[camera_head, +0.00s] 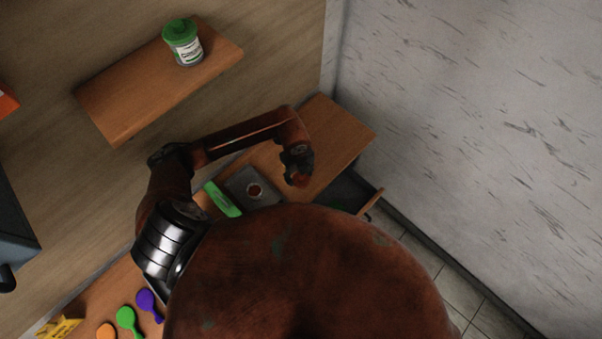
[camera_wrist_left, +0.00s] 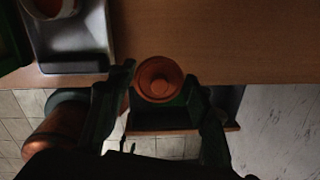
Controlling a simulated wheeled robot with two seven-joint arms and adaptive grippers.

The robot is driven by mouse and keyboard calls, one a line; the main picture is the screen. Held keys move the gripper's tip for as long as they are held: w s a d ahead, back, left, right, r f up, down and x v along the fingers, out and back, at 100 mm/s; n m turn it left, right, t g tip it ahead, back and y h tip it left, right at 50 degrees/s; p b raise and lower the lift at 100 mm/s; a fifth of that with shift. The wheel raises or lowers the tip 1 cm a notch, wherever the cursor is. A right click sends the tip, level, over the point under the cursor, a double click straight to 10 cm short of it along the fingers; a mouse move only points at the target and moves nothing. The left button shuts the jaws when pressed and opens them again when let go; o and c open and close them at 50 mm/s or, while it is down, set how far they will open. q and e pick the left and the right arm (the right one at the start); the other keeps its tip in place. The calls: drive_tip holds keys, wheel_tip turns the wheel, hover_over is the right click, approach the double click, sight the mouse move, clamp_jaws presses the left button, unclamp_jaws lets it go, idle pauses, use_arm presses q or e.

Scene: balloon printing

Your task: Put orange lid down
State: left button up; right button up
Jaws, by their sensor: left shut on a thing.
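The orange lid (camera_wrist_left: 158,78) is round, with a raised ring in its middle, and sits between the fingers of my left gripper (camera_wrist_left: 163,92) in the left wrist view. The gripper is shut on it. In the head view my left gripper (camera_head: 299,175) hangs over the right part of the wooden desk (camera_head: 338,133), near its front edge, and the lid is a small reddish spot at its tip. I cannot tell the exact gap between the lid and the desk. My right gripper is not in view.
A grey device (camera_head: 238,184) with a round opening and a green object (camera_head: 222,199) lie left of the gripper. An open drawer (camera_head: 350,191) juts out in front. A green-lidded jar (camera_head: 186,47) stands on a wall shelf (camera_head: 130,114). The desk's right end is bare.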

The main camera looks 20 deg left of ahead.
sight(299, 174)
use_arm(q)
drive_tip(key=w+f, duration=0.1)
drive_tip(key=w+a+f, duration=0.1)
drive_tip(key=f, duration=0.1)
drive_tip(key=w+a+f, duration=0.1)
drive_tip(key=f, duration=0.1)
drive_tip(key=shift+w+p, duration=0.2)
drive_tip(key=shift+p, duration=0.2)
wheel_tip(299, 174, down, 3)
drive_tip(key=shift+w+p, duration=0.1)
drive_tip(key=shift+p, duration=0.65)
drive_tip(key=shift+f, duration=0.25)
drive_tip(key=shift+f, duration=0.1)
drive_tip(key=shift+f, duration=0.15)
drive_tip(key=o, duration=0.7)
